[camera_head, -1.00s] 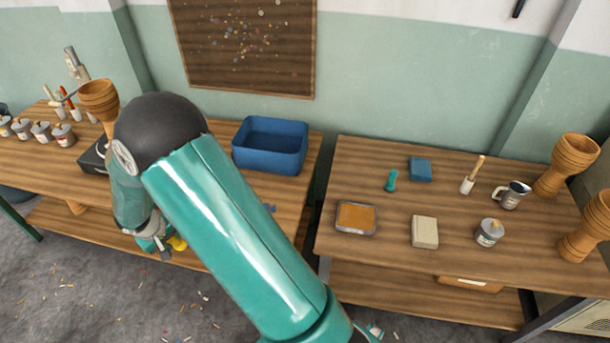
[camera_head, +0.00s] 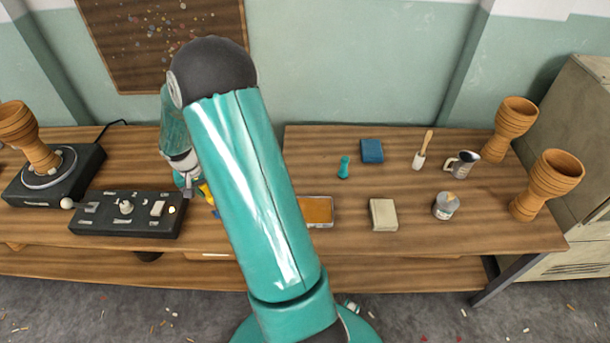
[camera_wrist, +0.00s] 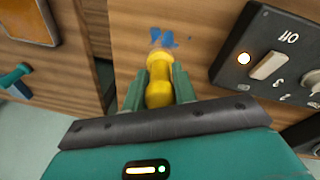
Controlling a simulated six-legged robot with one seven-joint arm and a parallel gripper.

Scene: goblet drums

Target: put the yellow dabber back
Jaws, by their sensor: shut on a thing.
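The yellow dabber (camera_wrist: 158,82) is held between the two fingers of my gripper (camera_wrist: 158,88) in the wrist view, its paler tip pointing away from me over the wood bench. In the head view only a bit of the yellow dabber (camera_head: 206,193) shows. My gripper (camera_head: 192,186) there is mostly hidden behind my arm, just right of the black control box. A teal dabber (camera_head: 344,167) stands on the right bench, behind the orange pad tray (camera_head: 317,210). The teal dabber (camera_wrist: 14,80) and the orange pad tray (camera_wrist: 30,22) also show at the left of the wrist view.
The control box (camera_head: 126,214) with knobs and a lit lamp is close beside my gripper. A turntable (camera_head: 55,175) bears a goblet drum. A blue block (camera_head: 372,151), pale block (camera_head: 383,214), brush (camera_head: 422,150), metal jug (camera_head: 461,164), tin (camera_head: 445,205) and two drums stand right. Blue paint marks (camera_wrist: 163,38) lie on the bench.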

